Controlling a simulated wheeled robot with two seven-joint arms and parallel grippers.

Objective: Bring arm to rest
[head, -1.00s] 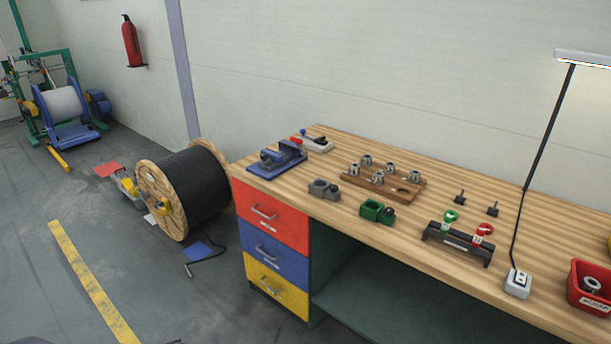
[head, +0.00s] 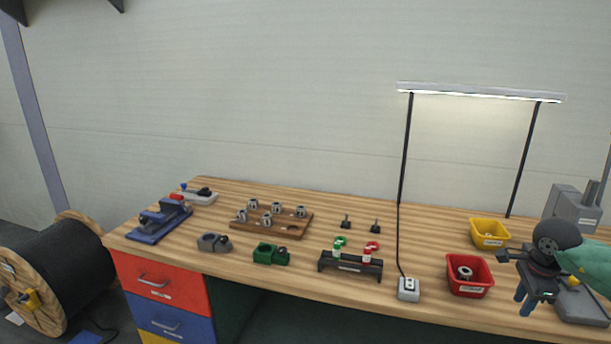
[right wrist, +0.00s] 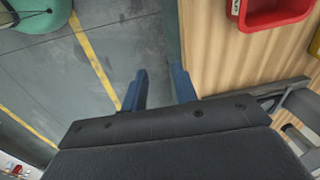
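My right gripper (head: 524,296) is at the right of the head view, in front of the workbench's front edge and right of the red bin. Its blue fingers point down. In the right wrist view the two fingers (right wrist: 160,88) stand apart with nothing between them, over the floor beside the bench edge. My left gripper is in neither view.
The wooden workbench (head: 310,218) holds a red bin (head: 468,290), a yellow bin (head: 488,245), a black rack (head: 350,266), a wooden block with metal parts (head: 268,232) and a blue vise (head: 158,224). A cable reel (head: 77,268) stands left. Grey floor (right wrist: 50,75) is clear below the gripper.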

